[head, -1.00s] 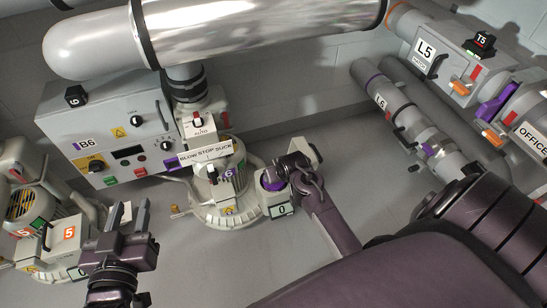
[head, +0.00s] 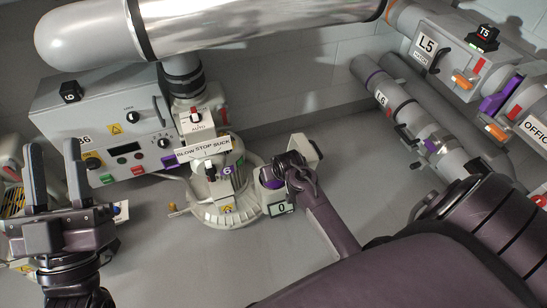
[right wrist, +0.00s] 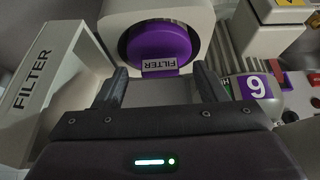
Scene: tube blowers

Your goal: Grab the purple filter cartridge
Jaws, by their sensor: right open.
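The purple filter cartridge (right wrist: 158,42) is a round purple disc in a white round housing, with a FILTER tab at its lower edge. In the right wrist view it lies straight ahead of my right gripper (right wrist: 160,80), whose two fingers are open and apart, with nothing between them. The cartridge shows as a small purple patch in the head view (head: 272,184), partly hidden by my right gripper (head: 288,165). My left gripper (head: 54,145) is open and empty, raised in front of the grey control box at the left.
A white FILTER cover (right wrist: 45,85) stands open left of the housing. The control box (head: 100,110) is behind. Floor in front is clear.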

